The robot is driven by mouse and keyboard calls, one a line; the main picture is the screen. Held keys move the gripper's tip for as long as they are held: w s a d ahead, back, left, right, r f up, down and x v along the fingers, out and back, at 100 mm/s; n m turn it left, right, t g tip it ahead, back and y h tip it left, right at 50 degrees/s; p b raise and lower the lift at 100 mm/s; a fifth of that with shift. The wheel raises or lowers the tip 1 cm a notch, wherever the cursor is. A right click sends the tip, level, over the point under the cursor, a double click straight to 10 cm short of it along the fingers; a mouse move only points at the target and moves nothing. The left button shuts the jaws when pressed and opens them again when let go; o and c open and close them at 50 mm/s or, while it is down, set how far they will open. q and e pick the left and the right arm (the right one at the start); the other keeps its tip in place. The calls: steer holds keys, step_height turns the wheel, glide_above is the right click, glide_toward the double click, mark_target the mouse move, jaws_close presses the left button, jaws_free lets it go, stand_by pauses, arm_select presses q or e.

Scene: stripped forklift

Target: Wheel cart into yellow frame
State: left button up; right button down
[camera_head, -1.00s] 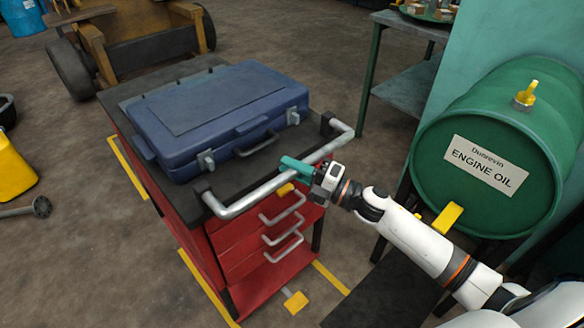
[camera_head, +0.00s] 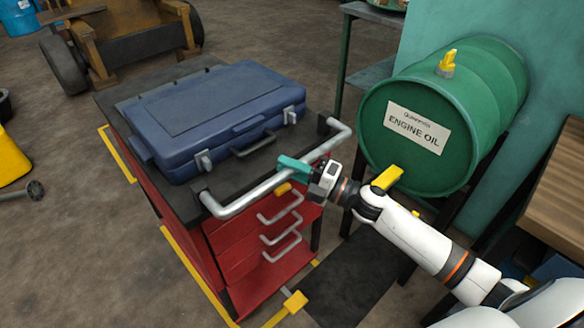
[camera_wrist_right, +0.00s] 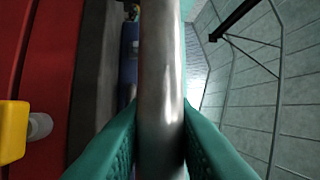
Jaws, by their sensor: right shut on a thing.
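The red cart (camera_head: 231,246) stands upright with a black top and several grey drawer handles. A blue case (camera_head: 216,112) lies on it. A silver push handle (camera_head: 247,203) runs along its near side. My right gripper (camera_head: 292,164) is shut around the handle bar; the right wrist view shows the bar (camera_wrist_right: 161,90) between its teal fingers (camera_wrist_right: 160,150). Yellow frame lines (camera_head: 197,274) run on the floor along the cart's left side, with a gap. Another yellow stretch (camera_head: 275,317) shows at its near right. The cart hides the far side. My left gripper is out of view.
A green engine oil drum (camera_head: 445,120) on a dark stand is close to the right, beside my arm. A green shelf (camera_head: 370,75) stands behind it. A wheeled vehicle (camera_head: 120,40) is at the back left. Floor to the left is mostly clear.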

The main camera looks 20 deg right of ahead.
steer(key=shift+w+d+r, duration=0.1)
steer(key=shift+w+r, duration=0.05)
steer(key=shift+r, duration=0.25)
steer(key=c, duration=1.4)
jaws_free()
steer(key=shift+c, duration=0.2)
steer(key=shift+o, duration=0.9)
steer(key=shift+f, duration=0.15)
steer(key=b+v, duration=0.2)
steer(key=v, duration=1)
steer(key=shift+f, duration=0.1)
